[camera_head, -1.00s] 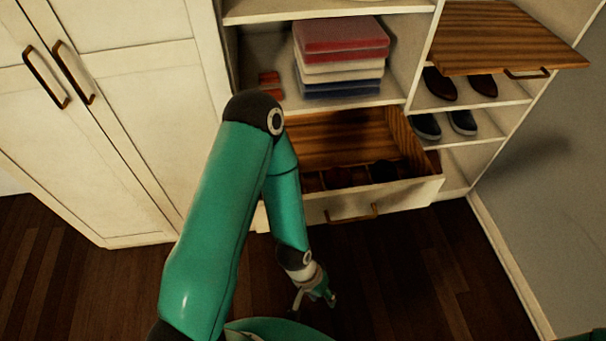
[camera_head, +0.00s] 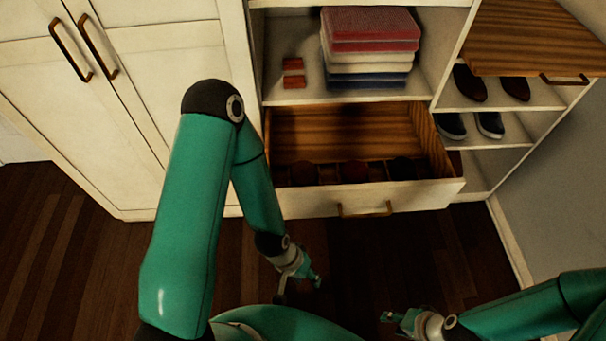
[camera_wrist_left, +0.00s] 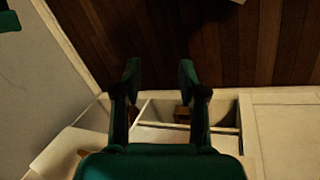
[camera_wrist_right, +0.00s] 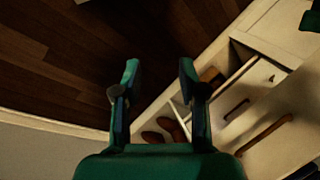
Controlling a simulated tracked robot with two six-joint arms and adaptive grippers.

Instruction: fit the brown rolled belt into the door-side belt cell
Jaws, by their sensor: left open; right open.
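The open drawer (camera_head: 440,192) has a row of small cells along its front. I cannot tell which is the brown rolled belt or which cell is door-side. My left gripper (camera_head: 302,282) is open, below and in front of the drawer; it also shows in the left wrist view (camera_wrist_left: 160,70). My right gripper (camera_head: 392,318) is open and empty in the right wrist view (camera_wrist_right: 159,70).
A wooden board (camera_head: 530,40) with a handle juts out at upper right, above shoes (camera_head: 490,124). White closet doors (camera_head: 150,60) stand left. The dark floor is clear.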

